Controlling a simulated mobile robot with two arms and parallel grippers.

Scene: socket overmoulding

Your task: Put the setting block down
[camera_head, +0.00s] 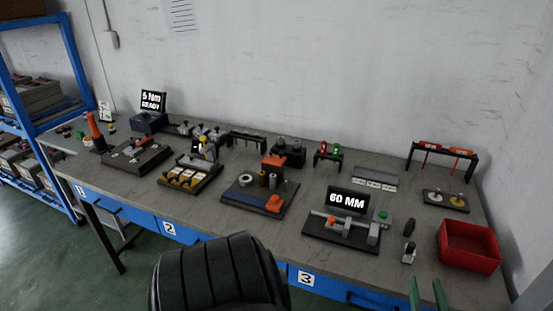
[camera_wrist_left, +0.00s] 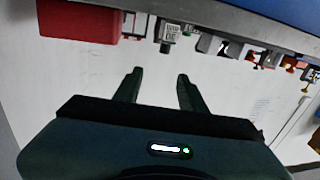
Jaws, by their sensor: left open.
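A small grey block with a labelled face, which looks like the setting block (camera_head: 408,255), stands on the bench between the measuring fixture and the red bin. It also shows in the left wrist view (camera_wrist_left: 170,31), upside down near the top edge. My left gripper (camera_head: 427,291) shows only as two green fingertips at the bottom right of the head view, in front of the bench's front edge area. Its fingers (camera_wrist_left: 158,75) are apart with nothing between them in the left wrist view. The block is clear of the fingers. My right gripper is not in view.
The red bin (camera_head: 469,246) stands right of the block. A dark upright piece (camera_head: 409,227) stands just behind it. The fixture with the 60 MM display (camera_head: 347,200) is to the left. Several other stations line the bench (camera_head: 330,170) further left. A white wall is behind.

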